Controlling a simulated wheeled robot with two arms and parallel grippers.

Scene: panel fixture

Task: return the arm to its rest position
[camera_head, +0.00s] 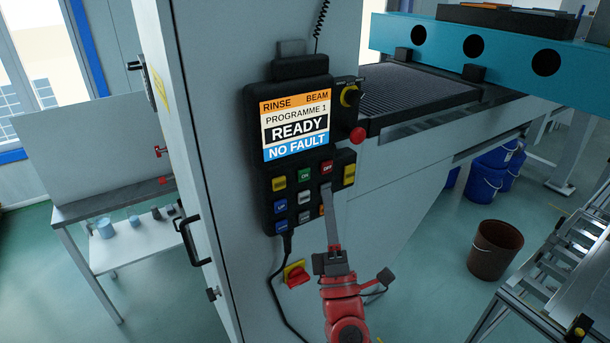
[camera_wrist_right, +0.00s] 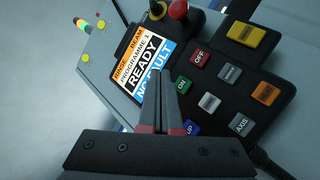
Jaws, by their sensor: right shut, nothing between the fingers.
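My right arm, red, comes up from the bottom of the head view. Its right gripper (camera_head: 327,190) is shut and empty, with its long thin fingers pointing up in front of the button panel. The black control pendant (camera_head: 296,200) hangs on the grey cabinet and has several coloured buttons. Its screen (camera_head: 295,122) reads "RINSE BEAM, PROGRAMME 1, READY, NO FAULT". In the wrist view the shut fingertips (camera_wrist_right: 170,82) overlap the lower edge of the screen, near the green ON button (camera_wrist_right: 182,85). I cannot tell whether they touch the panel. My left gripper is not in view.
A red knob (camera_head: 357,135) and a yellow-ringed switch (camera_head: 350,96) stick out right of the screen. A red-and-yellow switch (camera_head: 296,274) and a hanging cable sit below the pendant. A brown bucket (camera_head: 495,250) stands on the open floor at right, near a metal frame.

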